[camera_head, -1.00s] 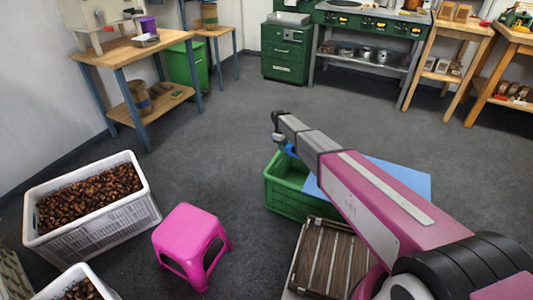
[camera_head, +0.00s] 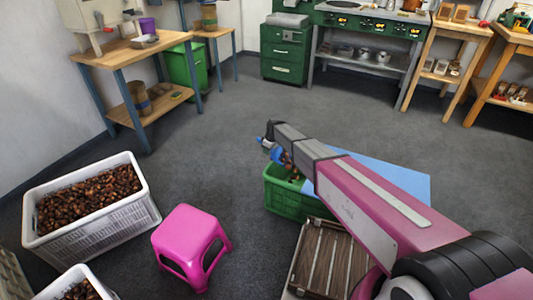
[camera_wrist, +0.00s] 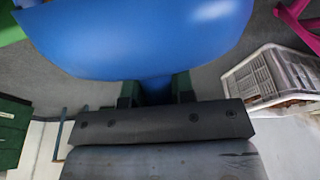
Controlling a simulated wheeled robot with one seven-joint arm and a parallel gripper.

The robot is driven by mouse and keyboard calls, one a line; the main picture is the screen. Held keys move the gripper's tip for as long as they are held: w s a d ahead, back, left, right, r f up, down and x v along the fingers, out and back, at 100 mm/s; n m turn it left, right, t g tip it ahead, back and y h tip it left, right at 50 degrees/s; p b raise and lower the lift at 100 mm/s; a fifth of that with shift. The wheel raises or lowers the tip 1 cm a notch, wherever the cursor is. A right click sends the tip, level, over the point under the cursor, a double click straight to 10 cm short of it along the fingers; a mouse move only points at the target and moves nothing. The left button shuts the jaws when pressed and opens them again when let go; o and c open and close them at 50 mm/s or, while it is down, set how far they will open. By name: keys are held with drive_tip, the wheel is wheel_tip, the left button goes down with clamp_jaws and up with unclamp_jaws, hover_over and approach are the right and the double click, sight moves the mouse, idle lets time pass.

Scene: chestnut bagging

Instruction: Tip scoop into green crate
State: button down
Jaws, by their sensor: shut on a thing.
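My gripper (camera_wrist: 155,92) is shut on the blue scoop (camera_wrist: 140,38), whose broad smooth side fills the top of the wrist view. In the head view the scoop (camera_head: 283,158) shows as a small blue part under the end of my arm, tilted over the left side of the green crate (camera_head: 287,201). Brown chestnuts (camera_head: 295,177) show just below the scoop, at the crate's opening. My arm and a blue sheet hide much of the crate, and the scoop's inside is hidden.
A white crate full of chestnuts (camera_head: 140,222) stands at the left, with a pink stool (camera_head: 187,232) beside it. The blue sheet (camera_head: 395,178) and a slatted brown wooden thing (camera_head: 325,258) lie close to the green crate. The floor behind is clear.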

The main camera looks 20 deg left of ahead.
drive_tip(key=d+r+y, duration=0.2)
drive_tip(key=r, duration=0.1)
drive_tip(key=d+r+y, duration=0.1)
drive_tip(key=shift+s+r+y, duration=0.25)
drive_tip(key=shift+y, duration=0.15)
drive_tip(key=shift+s+d+r+t+y, duration=0.15)
drive_tip(key=shift+d+r+t+y, duration=0.25)
drive_tip(key=shift+d+r+y, duration=0.45)
drive_tip(key=shift+s+d+r+y, duration=0.15)
drive_tip(key=shift+d+r+y, duration=0.95)
drive_tip(key=shift+d+y, duration=0.2)
drive_tip(key=shift+a+f, duration=0.1)
